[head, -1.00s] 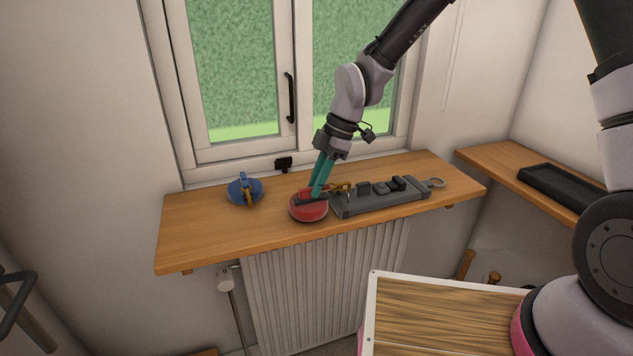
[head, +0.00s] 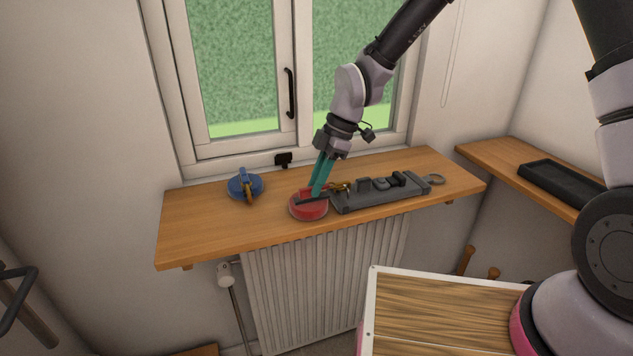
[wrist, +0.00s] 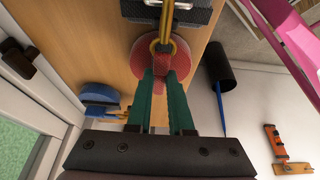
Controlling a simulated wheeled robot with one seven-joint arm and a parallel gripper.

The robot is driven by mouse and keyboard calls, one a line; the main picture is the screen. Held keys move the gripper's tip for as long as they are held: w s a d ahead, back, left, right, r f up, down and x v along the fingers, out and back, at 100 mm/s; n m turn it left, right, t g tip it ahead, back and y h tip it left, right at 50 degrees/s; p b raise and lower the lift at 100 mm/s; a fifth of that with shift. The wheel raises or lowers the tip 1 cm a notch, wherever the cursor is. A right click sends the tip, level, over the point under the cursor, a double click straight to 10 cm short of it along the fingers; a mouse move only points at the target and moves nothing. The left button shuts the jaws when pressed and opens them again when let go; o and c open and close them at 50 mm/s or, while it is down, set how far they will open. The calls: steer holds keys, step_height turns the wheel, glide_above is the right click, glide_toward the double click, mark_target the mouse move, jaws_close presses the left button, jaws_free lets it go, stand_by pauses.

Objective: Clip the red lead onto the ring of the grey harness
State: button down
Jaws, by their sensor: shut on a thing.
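The red lead (head: 309,209) is a round red case with a gold clip (head: 338,187), on the wooden shelf below the window. My gripper (head: 314,194) is shut on the red lead's raised part. In the wrist view its green fingers (wrist: 165,90) sit either side of that red part (wrist: 160,88). The gold clip (wrist: 168,28) points away from my fingers to the grey harness (wrist: 195,12). The long grey harness (head: 385,195) lies right of the lead, with a pale ring (head: 436,179) at its far right end. I cannot tell whether the clip is engaged with anything.
A blue lead (head: 245,187) with a gold clip stands left on the shelf (head: 205,228). A black tray (head: 562,186) lies on the right shelf. A radiator (head: 320,280) is below. The shelf's left front is clear.

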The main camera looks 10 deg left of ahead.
steer(key=c, duration=0.7)
jaws_free()
steer(key=shift+c, duration=0.2)
steer(key=v, duration=1.1)
steer(key=w+d+r+m+t+h, duration=0.1)
steer(key=d+r+m+t, duration=0.2)
steer(key=d+r+m, duration=0.55)
steer(key=w+d+r+m+t+h, duration=0.15)
steer(key=d+r+m, duration=0.35)
steer(key=d, duration=0.6)
steer(key=s+d+r+m+t, duration=0.2)
steer(key=s+d+r+m, duration=0.1)
steer(key=s+d+m, duration=0.2)
steer(key=s+d+r+m+t, duration=0.3)
steer(key=s+d+r+m, duration=0.1)
steer(key=d+m, duration=0.5)
steer(key=shift+s+d+m, duration=0.3)
steer(key=shift+s+m, duration=0.15)
steer(key=shift+s, duration=0.2)
